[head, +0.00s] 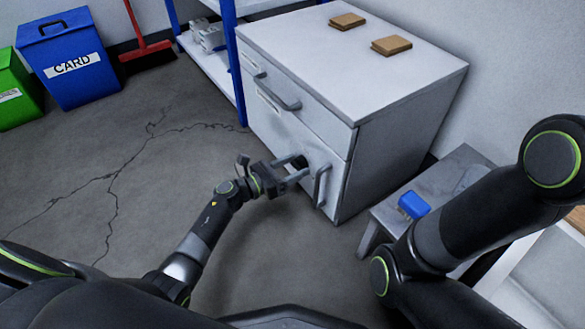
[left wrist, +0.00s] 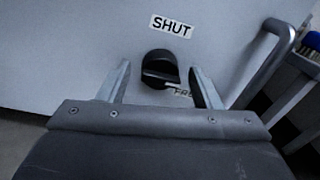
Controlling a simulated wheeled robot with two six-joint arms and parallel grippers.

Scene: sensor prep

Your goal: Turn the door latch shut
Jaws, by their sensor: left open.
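The door latch (left wrist: 160,66) is a dark round knob on the pale cabinet door (left wrist: 75,50). Its grip bar seems to lie roughly across, not pointing up at the SHUT label (left wrist: 171,26) above it. A second label (left wrist: 183,92), partly hidden, is low on its right and seems to begin with "FR". My left gripper (head: 298,170) is open in front of the door, and the left wrist view shows its fingers (left wrist: 162,85) on either side of the knob. I cannot tell whether they touch it. My right gripper is out of view.
A vertical door handle (head: 321,186) stands close to the right of my left gripper. A drawer handle (head: 278,97) is above. A low grey stool (head: 452,178) with a blue-topped object (head: 413,205) stands right of the cabinet. The cracked floor (head: 150,170) at left is clear.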

